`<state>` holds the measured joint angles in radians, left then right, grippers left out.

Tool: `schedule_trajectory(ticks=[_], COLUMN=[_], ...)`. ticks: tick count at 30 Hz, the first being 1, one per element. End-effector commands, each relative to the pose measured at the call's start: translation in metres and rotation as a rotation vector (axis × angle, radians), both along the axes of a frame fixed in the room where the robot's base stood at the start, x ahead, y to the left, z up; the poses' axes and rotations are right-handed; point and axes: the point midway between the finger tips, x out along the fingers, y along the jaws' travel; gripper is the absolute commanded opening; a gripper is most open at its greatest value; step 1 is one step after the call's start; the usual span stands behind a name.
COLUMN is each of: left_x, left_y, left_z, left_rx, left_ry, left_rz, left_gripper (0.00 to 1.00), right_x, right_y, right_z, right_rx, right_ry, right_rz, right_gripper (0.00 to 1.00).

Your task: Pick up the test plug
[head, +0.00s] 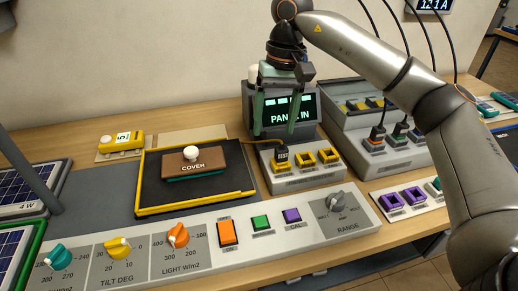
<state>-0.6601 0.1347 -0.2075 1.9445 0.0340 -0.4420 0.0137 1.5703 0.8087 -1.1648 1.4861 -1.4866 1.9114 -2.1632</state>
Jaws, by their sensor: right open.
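The test plug (282,155) is a small dark plug with a label reading TEST. It stands upright in the left position of a grey block (306,178) with yellow square sockets (304,159). A yellow cable runs from it to the left. My right gripper (276,128) points down above the plug, with its two green fingers apart and nothing between them. The fingertips look a little higher than the plug; the exact gap is hard to judge. My left gripper is not in view.
A display (292,107) reading PANEL IN stands behind the fingers. A brown COVER block (183,165) with a white knob lies on a yellow-edged black tray (197,207). A control panel (200,262) with knobs and buttons runs along the front. More dark plugs (377,137) stand right.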

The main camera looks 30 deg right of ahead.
Motion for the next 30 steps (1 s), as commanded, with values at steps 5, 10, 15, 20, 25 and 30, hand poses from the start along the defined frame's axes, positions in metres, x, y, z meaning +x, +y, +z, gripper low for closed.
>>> schedule_trajectory(ticks=[5, 10, 15, 20, 25, 30], left_x=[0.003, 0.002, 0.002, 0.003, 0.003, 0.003], left_y=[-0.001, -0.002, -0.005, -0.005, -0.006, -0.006], left_z=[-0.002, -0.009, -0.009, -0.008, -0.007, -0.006], left_rx=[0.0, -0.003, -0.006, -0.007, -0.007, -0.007], left_ry=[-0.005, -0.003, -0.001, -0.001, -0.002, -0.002], left_rz=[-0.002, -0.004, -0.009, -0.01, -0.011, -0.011], left_gripper=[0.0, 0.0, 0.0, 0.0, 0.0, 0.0], right_x=[-0.002, -0.003, -0.003, -0.003, -0.001, 0.002], right_y=[-0.038, -0.042, -0.041, -0.04, -0.04, -0.039], right_z=[0.021, -0.002, -0.03, -0.046, -0.06, -0.087], right_rx=[-0.119, -0.132, -0.129, -0.129, -0.128, -0.128], right_ry=[-0.025, -0.019, -0.021, -0.023, -0.022, -0.021], right_rz=[0.025, 0.029, 0.03, 0.028, 0.03, 0.029], right_gripper=[0.72, 0.72, 0.72, 0.72, 0.72, 0.72])
